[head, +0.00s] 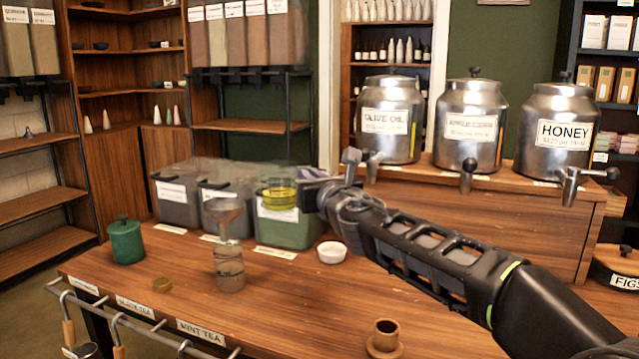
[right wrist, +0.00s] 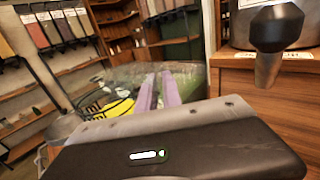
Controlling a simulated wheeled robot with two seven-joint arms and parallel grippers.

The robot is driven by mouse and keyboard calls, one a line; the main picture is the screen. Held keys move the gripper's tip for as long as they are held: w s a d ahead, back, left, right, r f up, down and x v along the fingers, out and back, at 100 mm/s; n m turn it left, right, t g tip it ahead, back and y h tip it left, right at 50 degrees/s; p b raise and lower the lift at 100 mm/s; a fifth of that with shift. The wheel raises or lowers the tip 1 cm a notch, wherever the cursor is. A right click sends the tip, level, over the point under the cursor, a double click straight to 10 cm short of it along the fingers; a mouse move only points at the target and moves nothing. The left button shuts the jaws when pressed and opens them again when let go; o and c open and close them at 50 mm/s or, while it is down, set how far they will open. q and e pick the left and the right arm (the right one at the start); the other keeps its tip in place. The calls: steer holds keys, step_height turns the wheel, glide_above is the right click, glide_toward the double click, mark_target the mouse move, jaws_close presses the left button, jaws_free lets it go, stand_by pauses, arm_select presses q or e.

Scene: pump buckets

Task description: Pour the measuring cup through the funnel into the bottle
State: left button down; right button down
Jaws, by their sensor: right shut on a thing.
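The clear measuring cup (head: 277,195) holds yellow-green liquid and looks about upright, above the table in front of a green bin. My right gripper (head: 312,187) is shut on it from the right. In the right wrist view the cup (right wrist: 122,106) shows beyond the fingers (right wrist: 160,92), with yellow markings or liquid at its left. The bottle (head: 229,268) stands upright on the table, with the grey funnel (head: 223,213) in its mouth. They are left of the cup and apart from it, with the funnel's rim lower than the cup. My left gripper is out of view.
Lidded bins (head: 178,203) stand behind. Steel dispensers (head: 470,125) stand on a raised shelf at right.

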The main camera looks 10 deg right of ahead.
mark_target(298, 169)
steer(key=shift+r, duration=0.1)
steer(key=a+r+n+p, duration=0.1)
steer(key=p, duration=0.2)
steer(key=a+r+n+p, duration=0.1)
steer(key=n+p, duration=0.1)
steer(key=p, duration=0.2)
steer(key=shift+w+g+p, duration=0.15)
steer(key=shift+g+p, duration=0.15)
steer(key=a+n+p, duration=0.1)
steer(key=p, duration=0.2)
steer(key=shift+n+p, duration=0.3)
steer(key=shift+p, duration=0.05)
steer(key=shift+a+r, duration=0.1)
steer(key=shift+r, duration=0.05)
stand_by(0.3)
